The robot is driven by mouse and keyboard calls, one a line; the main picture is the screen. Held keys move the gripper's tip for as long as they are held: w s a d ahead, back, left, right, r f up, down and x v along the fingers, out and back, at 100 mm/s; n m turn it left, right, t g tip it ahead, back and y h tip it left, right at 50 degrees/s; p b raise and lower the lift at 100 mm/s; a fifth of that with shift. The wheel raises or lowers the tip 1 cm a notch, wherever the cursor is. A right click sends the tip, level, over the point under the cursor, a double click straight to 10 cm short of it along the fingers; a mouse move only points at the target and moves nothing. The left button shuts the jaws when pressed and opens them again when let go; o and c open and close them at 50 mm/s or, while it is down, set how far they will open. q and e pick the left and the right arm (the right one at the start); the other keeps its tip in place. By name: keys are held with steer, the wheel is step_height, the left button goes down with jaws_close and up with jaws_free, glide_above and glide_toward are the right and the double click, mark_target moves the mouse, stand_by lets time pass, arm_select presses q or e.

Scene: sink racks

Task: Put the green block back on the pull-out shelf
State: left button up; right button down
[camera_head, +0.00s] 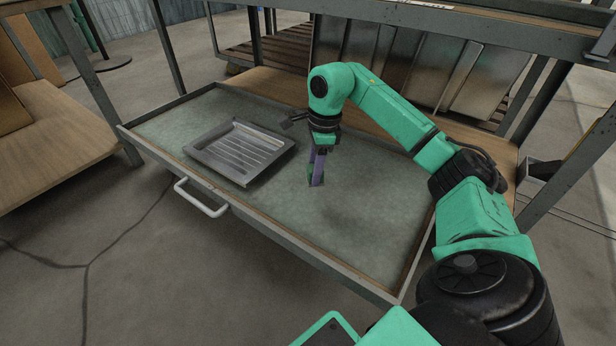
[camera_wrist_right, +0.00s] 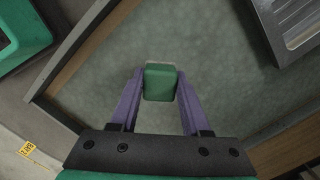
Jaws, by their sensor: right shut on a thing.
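The green block (camera_wrist_right: 160,82) shows between the two purple fingers of my right gripper (camera_wrist_right: 160,96) in the right wrist view. The fingers are shut on it. In the head view my right gripper (camera_head: 315,180) points down over the bare surface of the pull-out shelf (camera_head: 355,225), right of the metal tray. Only a small part of the block shows there, beside the fingertips. I cannot tell whether the block touches the shelf or hangs just above it. My left gripper is not in view.
A grey ribbed metal tray (camera_head: 240,150) lies on the shelf's left half. The shelf has a raised rim and a white handle (camera_head: 201,198) at its front. A rack frame and beam (camera_head: 450,22) stand behind and above. The shelf's front right area is clear.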

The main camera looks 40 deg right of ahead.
step_height(320, 180, down, 9)
steer(key=b, duration=0.4)
steer(key=shift+f+b, duration=0.1)
steer(key=shift+b, duration=0.25)
steer(key=shift+c, duration=1.8)
jaws_free()
